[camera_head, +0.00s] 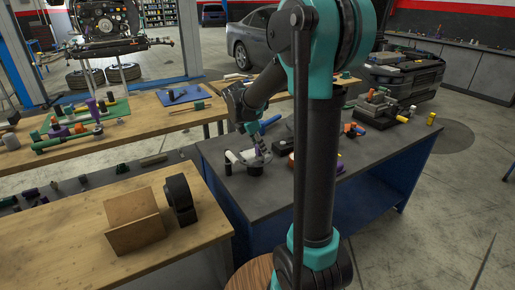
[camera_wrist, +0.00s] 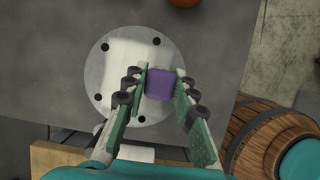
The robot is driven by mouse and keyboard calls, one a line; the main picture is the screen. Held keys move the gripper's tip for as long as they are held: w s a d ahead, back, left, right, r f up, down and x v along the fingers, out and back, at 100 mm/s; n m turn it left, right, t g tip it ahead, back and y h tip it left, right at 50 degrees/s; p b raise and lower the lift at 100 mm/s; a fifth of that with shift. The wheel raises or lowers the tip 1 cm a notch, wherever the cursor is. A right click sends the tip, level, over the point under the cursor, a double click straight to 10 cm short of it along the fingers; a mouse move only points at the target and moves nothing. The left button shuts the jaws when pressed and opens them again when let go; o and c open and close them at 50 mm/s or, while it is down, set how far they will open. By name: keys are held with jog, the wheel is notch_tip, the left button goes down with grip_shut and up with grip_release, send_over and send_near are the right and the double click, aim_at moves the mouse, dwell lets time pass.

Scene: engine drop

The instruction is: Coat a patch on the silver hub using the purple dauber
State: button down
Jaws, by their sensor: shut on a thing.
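The silver hub (camera_wrist: 112,65) is a flat round grey disc with several dark holes near its rim, lying on the dark bench top in the wrist view. The purple dauber (camera_wrist: 160,86) sits between the fingertips of my gripper (camera_wrist: 162,78), which is shut on it. The dauber shows over the right edge of the hub; I cannot tell whether it touches. No purple coat shows on the visible hub face. In the head view my gripper (camera_head: 252,150) is low over the dark bench, small and partly unclear.
The dark bench top (camera_head: 225,190) has blue sides. A wooden barrel (camera_wrist: 275,140) stands beside the bench at lower right in the wrist view. A wooden bench (camera_head: 70,240) at left bears a brown angled block (camera_head: 133,222) and a black ring-shaped part (camera_head: 181,198).

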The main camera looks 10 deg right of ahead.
jog(key=shift+w+d, duration=0.3)
jog(key=shift+d, duration=0.65)
jog(key=shift+w+d, duration=0.3)
jog(key=shift+d, duration=0.65)
jog(key=shift+a, duration=0.1)
jog(key=shift+s+a+r, duration=0.1)
jog(key=shift+s+a, duration=0.4)
jog(key=shift+a, duration=0.9)
jog(key=shift+s+a+f, duration=0.1)
jog(key=shift+s+a, duration=0.35)
jog(key=shift+a, duration=1)
jog(key=shift+s+a+r, duration=0.1)
jog(key=shift+s+a, duration=0.4)
jog(key=shift+a, duration=0.9)
jog(key=shift+w+d, duration=0.5)
jog(key=shift+d, duration=0.95)
jog(key=shift+w+d, duration=0.45)
jog(key=shift+d, duration=1.05)
jog(key=shift+w+d, duration=0.5)
jog(key=shift+d, duration=0.95)
jog(key=shift+a, duration=0.15)
